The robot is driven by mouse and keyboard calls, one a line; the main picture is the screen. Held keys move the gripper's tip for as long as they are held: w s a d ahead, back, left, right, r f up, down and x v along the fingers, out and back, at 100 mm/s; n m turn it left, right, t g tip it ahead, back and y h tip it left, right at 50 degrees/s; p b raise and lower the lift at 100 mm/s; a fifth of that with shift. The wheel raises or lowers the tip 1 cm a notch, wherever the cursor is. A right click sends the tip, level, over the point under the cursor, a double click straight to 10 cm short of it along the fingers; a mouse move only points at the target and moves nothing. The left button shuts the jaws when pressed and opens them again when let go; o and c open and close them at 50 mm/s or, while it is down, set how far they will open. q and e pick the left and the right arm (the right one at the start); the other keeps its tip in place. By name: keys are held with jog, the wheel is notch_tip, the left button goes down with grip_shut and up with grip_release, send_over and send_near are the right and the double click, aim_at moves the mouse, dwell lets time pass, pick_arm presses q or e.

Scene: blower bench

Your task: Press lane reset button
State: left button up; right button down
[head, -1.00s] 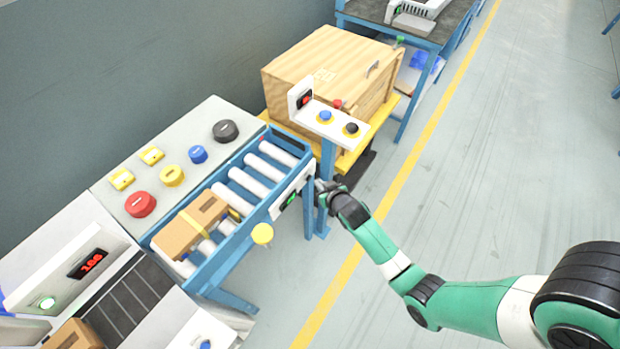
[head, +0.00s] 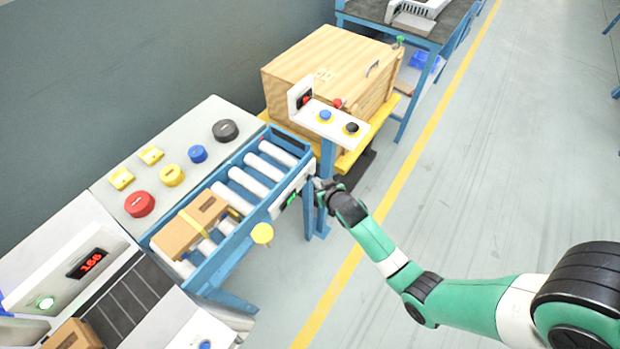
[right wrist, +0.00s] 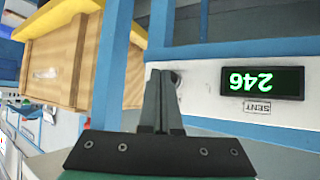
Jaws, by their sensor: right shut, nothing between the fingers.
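My right gripper (head: 318,184) is shut and empty, at the right end of the roller lane (head: 236,178). In the right wrist view its fingertips (right wrist: 162,75) are together, up against or just in front of a white panel (right wrist: 200,88). A small grey round part (right wrist: 176,77), perhaps the lane's button, shows on the panel right beside the fingertips and is partly hidden by them. A green display (right wrist: 262,82) on the panel shows 246 upside down, above a SENT label. I cannot tell whether the fingers touch the button. My left gripper is not in view.
A cardboard box (head: 190,226) lies on the rollers. A blue post carries a white panel (head: 335,120) with blue and black buttons, close beside my gripper. A wooden crate (head: 325,68) stands behind it. A yellow round stool-like piece (head: 262,234) is in front of the lane.

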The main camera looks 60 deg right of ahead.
jog(key=shift+w, duration=0.45)
dwell(0.6)
jog(key=shift+s, duration=0.15)
jog(key=shift+s+p, duration=0.45)
jog(key=shift+s, duration=0.2)
jog(key=shift+s+a+p, duration=0.15)
jog(key=shift+s+p, duration=0.6)
jog(key=shift+s, duration=0.5)
jog(key=shift+s+a+p, duration=0.15)
jog(key=shift+s+p, duration=0.55)
jog(key=shift+s, duration=0.5)
